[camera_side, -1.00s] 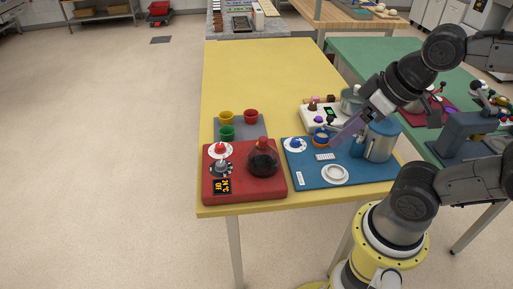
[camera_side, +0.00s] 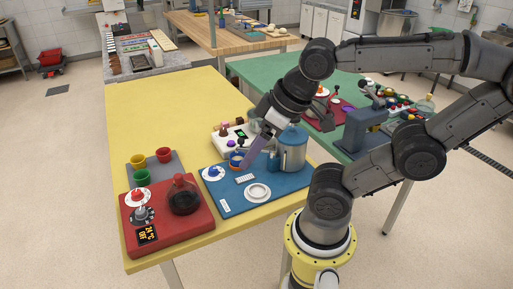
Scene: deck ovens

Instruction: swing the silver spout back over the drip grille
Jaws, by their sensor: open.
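A white ring-shaped dish (camera_side: 257,192) and a blue knob on a white disc (camera_side: 213,172) are on the board. Left is a red board (camera_side: 192,226) with a dark flask (camera_side: 184,197). A white device (camera_side: 226,137) stands behind. The yellow table's far part (camera_side: 160,105) is clear.

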